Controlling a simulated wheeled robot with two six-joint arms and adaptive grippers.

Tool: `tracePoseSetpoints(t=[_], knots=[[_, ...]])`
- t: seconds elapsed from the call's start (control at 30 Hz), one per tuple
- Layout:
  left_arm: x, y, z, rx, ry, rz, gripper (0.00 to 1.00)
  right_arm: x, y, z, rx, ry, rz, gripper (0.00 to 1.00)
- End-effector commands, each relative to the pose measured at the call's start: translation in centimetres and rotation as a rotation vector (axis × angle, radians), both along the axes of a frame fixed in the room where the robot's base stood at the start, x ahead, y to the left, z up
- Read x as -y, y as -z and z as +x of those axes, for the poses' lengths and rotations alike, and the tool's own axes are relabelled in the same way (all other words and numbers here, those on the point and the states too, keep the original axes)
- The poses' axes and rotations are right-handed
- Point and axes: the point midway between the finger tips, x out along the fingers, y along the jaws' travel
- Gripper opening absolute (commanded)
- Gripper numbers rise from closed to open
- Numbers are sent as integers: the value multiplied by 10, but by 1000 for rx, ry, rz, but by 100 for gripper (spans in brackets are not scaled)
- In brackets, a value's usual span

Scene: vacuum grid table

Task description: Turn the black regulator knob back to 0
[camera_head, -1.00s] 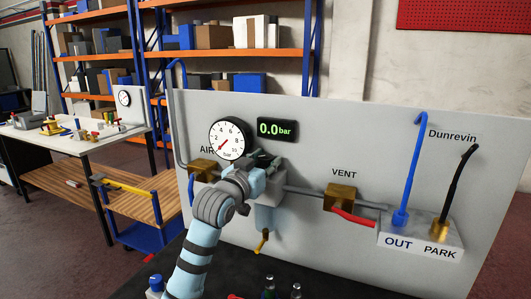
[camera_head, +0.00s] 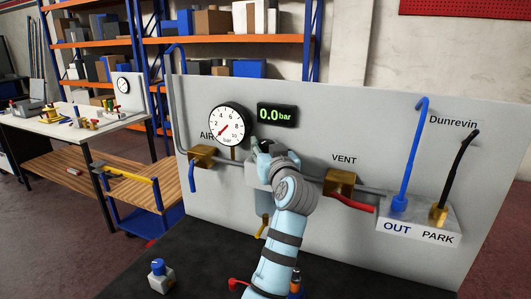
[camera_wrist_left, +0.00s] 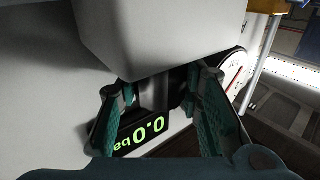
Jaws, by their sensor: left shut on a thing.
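My left gripper (camera_head: 262,148) is at the grey regulator body (camera_head: 256,175) on the upright panel, below the digital display (camera_head: 277,118). In the left wrist view its two teal fingers (camera_wrist_left: 163,98) stand on either side of the black regulator knob (camera_wrist_left: 155,94) and are shut on it. My gripper hides the knob in the head view. The display reads 0.0 bar. The needle of the round white gauge (camera_head: 227,123) points to the lower left, near 0. My right gripper is not in view.
A brass AIR valve (camera_head: 202,157) with a blue handle is left of the regulator. A brass VENT valve (camera_head: 340,182) with a red handle is right of it. A blue hose (camera_head: 410,155) stands at OUT and a black hose (camera_head: 457,174) at PARK. A blue-topped bottle (camera_head: 159,277) stands in front.

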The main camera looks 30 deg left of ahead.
Motion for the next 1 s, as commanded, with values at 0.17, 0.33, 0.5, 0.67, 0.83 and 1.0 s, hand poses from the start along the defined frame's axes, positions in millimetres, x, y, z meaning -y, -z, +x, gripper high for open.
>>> tracePoseSetpoints(t=[0.17, 0.33, 0.5, 0.67, 0.83, 1.0], knots=[[0, -1, 0, 2, -15, -1, 5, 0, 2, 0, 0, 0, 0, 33], [0, -1, 0, 1, -17, 0, 5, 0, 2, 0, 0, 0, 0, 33], [0, -1, 0, 1, -17, 0, 36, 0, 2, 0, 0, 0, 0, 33], [0, -1, 0, 1, -17, 1, 43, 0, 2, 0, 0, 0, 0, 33], [0, 0, 0, 0, -17, 0, 43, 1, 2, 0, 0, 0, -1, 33], [-1, -1, 0, -1, -5, -1, 43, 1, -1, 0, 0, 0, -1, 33]])
